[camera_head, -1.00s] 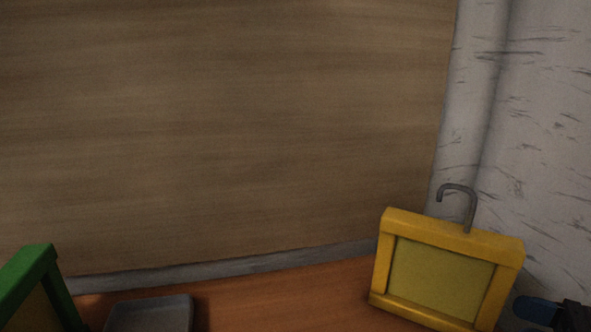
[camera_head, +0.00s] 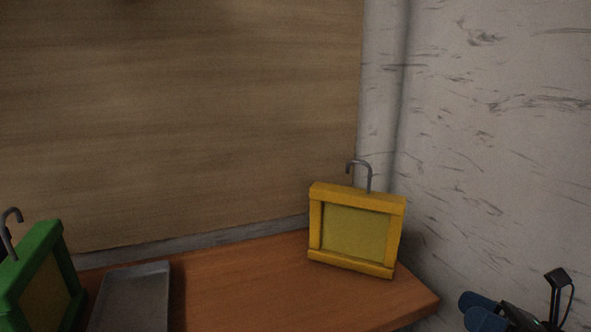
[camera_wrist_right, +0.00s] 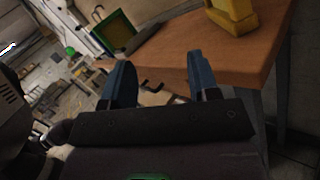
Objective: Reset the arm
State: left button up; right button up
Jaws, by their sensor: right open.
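My right gripper (camera_head: 484,312) is at the lower right of the head view, beyond the table's right end and near the pale wall. In the right wrist view its two blue fingers (camera_wrist_right: 158,82) are spread wide apart with nothing between them. The wooden table (camera_head: 240,280) is apart from the gripper; it also shows in the right wrist view (camera_wrist_right: 238,62) ahead of the fingers. My left gripper is not seen in either view.
A yellow framed box with a hook (camera_head: 355,232) stands upright on the table's right end. A green framed box with a hook (camera_head: 42,262) stands at the left. A grey tray (camera_head: 132,298) lies beside it. A pale scratched wall (camera_head: 490,150) bounds the right side.

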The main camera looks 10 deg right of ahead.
pick_arm(q)
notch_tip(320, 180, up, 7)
jog(key=p, duration=0.8)
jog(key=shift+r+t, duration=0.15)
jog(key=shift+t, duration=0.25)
pick_arm(e)
jog(key=s+a+f+n+g+h, duration=0.1)
jog(key=s+a+f+n+h, duration=0.3)
jog(key=s+f+n+h, duration=0.3)
jog(key=s+a+f+n+g+h, duration=0.2)
jog(key=s+a+f+n+h, duration=0.2)
jog(key=f+n, duration=1.1)
jog(key=s+n+h, duration=0.3)
jog(key=s+n, duration=0.3)
jog(key=n, duration=0.4)
jog(key=shift+a+f+h, duration=0.2)
jog(key=shift+f+h, duration=0.05)
jog(key=shift+h, duration=0.05)
